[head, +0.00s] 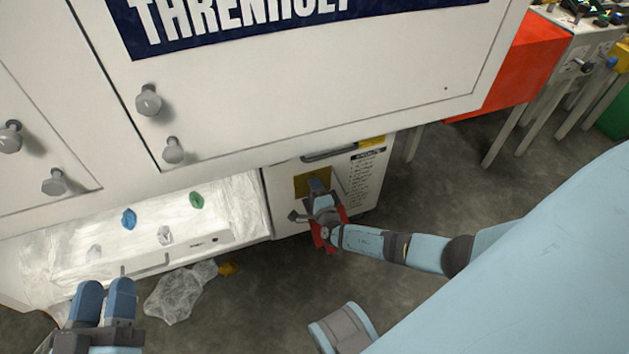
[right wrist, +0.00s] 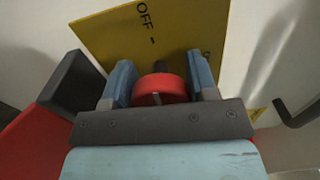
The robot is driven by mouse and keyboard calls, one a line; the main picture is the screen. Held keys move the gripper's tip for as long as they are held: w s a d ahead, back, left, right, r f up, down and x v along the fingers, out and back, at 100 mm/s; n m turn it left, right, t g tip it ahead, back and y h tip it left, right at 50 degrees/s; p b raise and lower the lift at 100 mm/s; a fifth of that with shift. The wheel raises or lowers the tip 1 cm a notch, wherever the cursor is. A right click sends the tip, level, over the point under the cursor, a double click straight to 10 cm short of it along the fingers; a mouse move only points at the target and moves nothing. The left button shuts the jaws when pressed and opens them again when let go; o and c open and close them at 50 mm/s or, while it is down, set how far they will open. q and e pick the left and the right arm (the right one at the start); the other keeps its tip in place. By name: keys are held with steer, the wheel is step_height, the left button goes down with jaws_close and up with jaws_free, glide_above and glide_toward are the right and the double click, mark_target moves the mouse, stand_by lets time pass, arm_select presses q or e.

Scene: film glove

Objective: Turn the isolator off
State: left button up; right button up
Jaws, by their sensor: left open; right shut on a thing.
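The isolator is a round red knob (right wrist: 160,90) with a dark part behind it, on a yellow plate (right wrist: 105,35) marked OFF at the top of the wrist view. The plate (head: 299,187) also shows in the head view, on the white cabinet's lower right panel. My right gripper (head: 318,185) reaches the plate and covers the knob in the head view. In the right wrist view its two blue fingers (right wrist: 162,78) are shut on the knob, one on each side. My left gripper (head: 105,288) is open and empty at the lower left, away from the isolator.
A grey bar handle (head: 330,154) and a printed label (head: 367,175) are near the plate. A tray-like ledge (head: 225,225) on the left has small blue and green items. A clear plastic bag (head: 178,292) lies on the floor. Grey bolts (head: 149,101) stick out of the upper panel.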

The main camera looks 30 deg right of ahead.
arm_select(q)
steer(key=shift+r, duration=0.35)
arm_select(e)
steer(key=shift+n, duration=0.4)
steer(key=o, duration=0.9)
steer(key=shift+s, duration=0.15)
steer(key=p+v, duration=0.2)
steer(key=v, duration=0.2)
steer(key=shift+r, duration=0.1)
arm_select(q)
steer(key=f+p, duration=0.1)
steer(key=a+f+g+y, duration=0.1)
steer(key=f, duration=0.1)
steer(key=a+f+y+p, duration=0.1)
steer(key=shift+f+g+p, duration=0.2)
steer(key=shift+g+p, duration=0.1)
steer(key=shift+g, duration=0.1)
arm_select(e)
steer(key=v, duration=0.9)
steer(key=shift+s+a, duration=0.15)
steer(key=shift+s, duration=0.1)
